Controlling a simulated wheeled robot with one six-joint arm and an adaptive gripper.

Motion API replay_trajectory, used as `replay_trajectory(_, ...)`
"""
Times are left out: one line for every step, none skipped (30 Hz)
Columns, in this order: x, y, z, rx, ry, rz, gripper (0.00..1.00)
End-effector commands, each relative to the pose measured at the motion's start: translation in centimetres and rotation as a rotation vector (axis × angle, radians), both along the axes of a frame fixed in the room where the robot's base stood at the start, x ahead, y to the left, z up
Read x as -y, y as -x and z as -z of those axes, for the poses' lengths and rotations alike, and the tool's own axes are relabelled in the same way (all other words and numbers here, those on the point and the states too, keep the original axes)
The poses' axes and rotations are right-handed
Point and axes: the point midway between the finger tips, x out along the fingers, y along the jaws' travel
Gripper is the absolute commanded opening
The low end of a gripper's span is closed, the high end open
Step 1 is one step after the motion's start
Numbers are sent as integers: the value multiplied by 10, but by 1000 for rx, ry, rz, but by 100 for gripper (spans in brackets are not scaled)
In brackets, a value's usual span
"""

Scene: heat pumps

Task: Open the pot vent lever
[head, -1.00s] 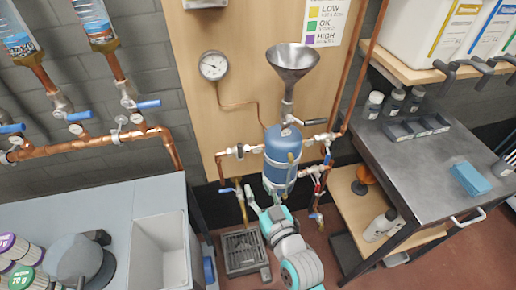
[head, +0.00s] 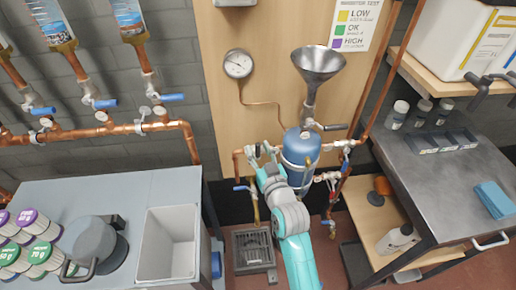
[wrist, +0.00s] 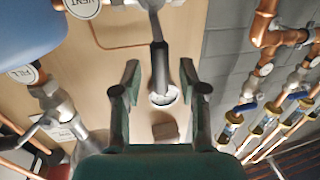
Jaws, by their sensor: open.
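The blue pot (head: 300,158) hangs on the wooden board under a metal funnel. In the wrist view a round VENT tag (wrist: 82,5) sits on the pipe at the top edge, beside a valve (wrist: 150,4). A dark lever (wrist: 160,62) extends from this valve down the picture. My gripper (wrist: 159,78) is open, with one finger on each side of the lever in the picture; I see no clear contact. In the head view my gripper (head: 262,156) is at the pipe left of the pot, and it partly hides the valve there.
A FILL tag (wrist: 22,76) and another valve are at the left of the wrist view. The funnel (head: 317,65) stands above the pot, and a gauge (head: 238,64) is on the board. A metal bench (head: 440,185) is right, a grey counter with a sink (head: 170,245) left.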

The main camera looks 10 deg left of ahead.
Motion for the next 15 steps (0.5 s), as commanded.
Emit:
replay_trajectory(-2,-4,0,0,0,0,42)
replay_trajectory(-3,-6,0,0,0,0,42)
replay_trajectory(-4,-7,0,0,0,0,42)
replay_trajectory(-4,-8,0,0,0,0,42)
replay_trajectory(-5,-9,0,0,0,0,42)
replay_trajectory(-5,-10,0,0,0,0,42)
replay_trajectory(-5,-10,0,0,0,0,42)
replay_trajectory(-6,-11,0,0,0,0,42)
replay_trajectory(-6,-11,0,0,0,0,42)
replay_trajectory(-6,-11,0,0,0,0,42)
replay_trajectory(-6,-11,0,0,0,0,42)
replay_trajectory(-5,-11,0,0,0,0,42)
replay_trajectory(-5,-10,0,0,0,0,42)
replay_trajectory(-5,-10,0,0,0,0,42)
replay_trajectory(-5,-10,0,0,0,0,32)
